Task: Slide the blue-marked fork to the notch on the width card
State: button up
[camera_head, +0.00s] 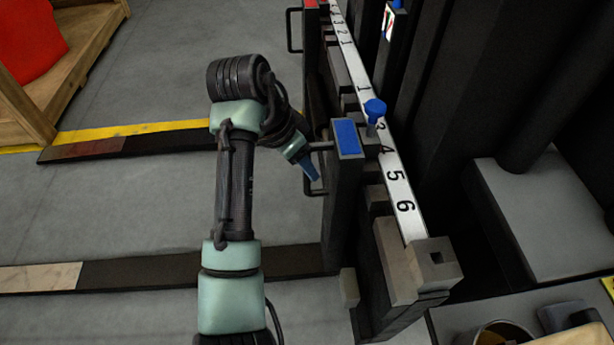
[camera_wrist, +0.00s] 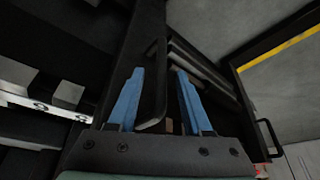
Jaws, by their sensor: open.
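The blue-marked fork (camera_head: 346,138) hangs on the carriage bar, its blue top beside the white number scale (camera_head: 394,180), near the 4. Its dark loop handle (camera_head: 319,146) sticks out to the left. My gripper (camera_head: 310,174) is at this handle, fingers pointing down and right. In the wrist view my gripper (camera_wrist: 158,98) is open, and the dark handle bar (camera_wrist: 156,88) shows between its blue fingers. I cannot tell whether either finger touches it. A small white card with red and blue marks (camera_head: 389,22) is behind the scale; its notch cannot be made out.
A blue knob (camera_head: 375,108) stands beside the scale near the fork's top. A red-marked fork (camera_head: 311,5) with its own handle (camera_head: 291,30) is farther up the bar. A grey end block (camera_head: 433,262) closes the near end. Open floor lies left.

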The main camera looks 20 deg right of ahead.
aim_at(307, 190)
jog(key=shift+b+x, duration=0.65)
jog(key=shift+x, duration=0.95)
jog(key=shift+r, duration=0.1)
grip_shut()
